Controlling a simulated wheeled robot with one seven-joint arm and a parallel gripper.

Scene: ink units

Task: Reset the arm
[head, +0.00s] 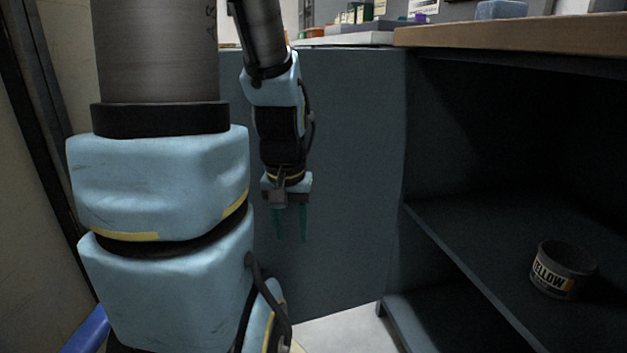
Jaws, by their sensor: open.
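My gripper (290,236) hangs at the end of my arm, left of centre in the head view, with its two green fingers pointing down. The fingers are apart and nothing shows between them. It is in front of the dark blue-grey side panel (355,180) of a workbench, left of the open shelf space. My large blue and grey arm links fill the left of the view and hide what is behind them.
A dark tub labelled YELLOW (562,270) stands on the shelf (480,245) at the right. Pale floor (340,333) shows below the panel.

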